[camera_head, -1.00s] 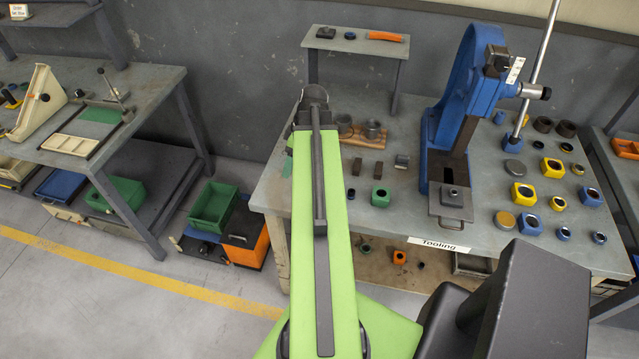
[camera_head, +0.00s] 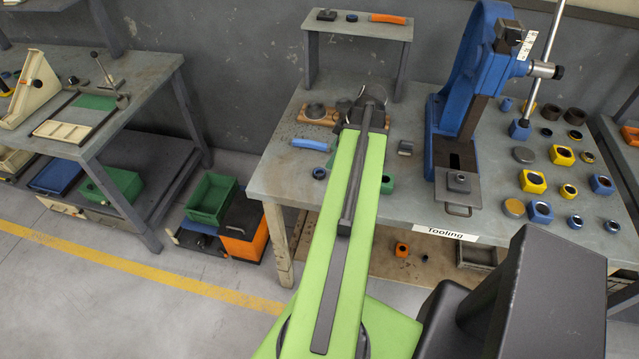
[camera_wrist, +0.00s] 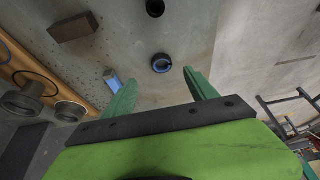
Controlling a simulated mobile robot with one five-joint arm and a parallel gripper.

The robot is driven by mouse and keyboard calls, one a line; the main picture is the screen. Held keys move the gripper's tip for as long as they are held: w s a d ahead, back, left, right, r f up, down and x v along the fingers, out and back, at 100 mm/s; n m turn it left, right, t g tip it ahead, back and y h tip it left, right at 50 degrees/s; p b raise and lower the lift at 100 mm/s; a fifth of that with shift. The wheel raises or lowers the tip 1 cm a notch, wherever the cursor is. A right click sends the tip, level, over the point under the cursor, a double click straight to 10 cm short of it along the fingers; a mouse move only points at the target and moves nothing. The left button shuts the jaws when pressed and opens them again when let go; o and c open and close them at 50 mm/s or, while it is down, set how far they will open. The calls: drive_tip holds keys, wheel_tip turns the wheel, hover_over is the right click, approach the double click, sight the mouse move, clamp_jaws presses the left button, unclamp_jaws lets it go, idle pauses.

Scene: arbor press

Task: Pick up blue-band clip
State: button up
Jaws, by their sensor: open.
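A small dark ring with blue on it (camera_head: 319,172), which looks like the blue-band clip, lies on the left part of the tooling bench. It also shows in the wrist view (camera_wrist: 161,63), lying flat on the bench, ahead of and between my fingertips. My gripper (camera_wrist: 159,80) is open, its two green fingers apart with nothing between them. The ring looks beyond the fingertips and apart from them; the height gap is hard to judge.
A blue handle-like piece (camera_head: 310,144) lies close by the ring; it also shows near my left finger (camera_wrist: 112,82). A wooden board with round parts (camera_head: 317,116) lies behind. A small raised shelf (camera_head: 350,30) and the blue press (camera_head: 470,75) stand beyond.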

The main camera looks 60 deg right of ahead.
sight(318, 175)
drive_tip(key=b+x, duration=0.7)
drive_tip(key=x, duration=0.2)
drive_tip(key=shift+w+a+f, duration=0.1)
drive_tip(key=shift+w+a, duration=0.05)
drive_tip(key=shift+a, duration=0.05)
drive_tip(key=c, duration=1.4)
